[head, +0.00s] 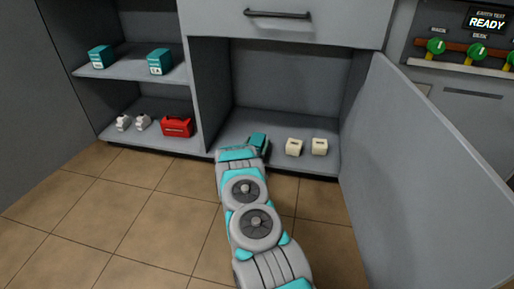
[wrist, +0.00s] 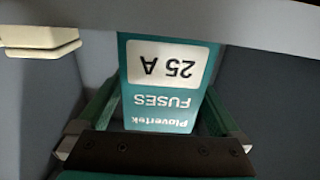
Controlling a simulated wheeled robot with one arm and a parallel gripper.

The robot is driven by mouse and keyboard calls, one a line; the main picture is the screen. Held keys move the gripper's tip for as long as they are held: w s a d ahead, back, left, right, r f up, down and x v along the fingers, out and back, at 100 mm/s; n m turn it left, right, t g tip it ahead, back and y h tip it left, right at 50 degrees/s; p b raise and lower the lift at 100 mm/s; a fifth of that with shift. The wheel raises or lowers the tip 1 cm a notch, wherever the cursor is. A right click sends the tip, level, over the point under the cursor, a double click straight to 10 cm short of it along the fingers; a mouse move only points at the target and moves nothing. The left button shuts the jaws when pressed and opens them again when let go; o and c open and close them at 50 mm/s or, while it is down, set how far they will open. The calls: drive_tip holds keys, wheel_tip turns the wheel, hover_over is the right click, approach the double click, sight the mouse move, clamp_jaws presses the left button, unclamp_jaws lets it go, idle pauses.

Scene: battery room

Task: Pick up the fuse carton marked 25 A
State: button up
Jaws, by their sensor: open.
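The teal fuse carton marked 25 A (wrist: 165,85) is close in the wrist view, with its label upside down in the picture. My gripper (wrist: 158,112) is open, with one green finger on each side of the carton. Small gaps seem to show between the fingers and the carton, and I cannot tell whether either finger touches it. In the head view my gripper (head: 252,147) reaches into the low open compartment under the drawer. A teal shape shows there at its tip, where carton and fingers are hard to tell apart.
Two cream blocks (head: 293,147) (head: 319,147) stand to the right in the same compartment. Two other teal cartons (head: 100,57) (head: 159,62) stand on the left shelf, above a red case (head: 177,127). An open grey door (head: 425,165) bounds the right side. The tiled floor at left is clear.

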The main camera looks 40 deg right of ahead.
drive_tip(key=shift+r, duration=0.1)
clamp_jaws()
idle(0.8)
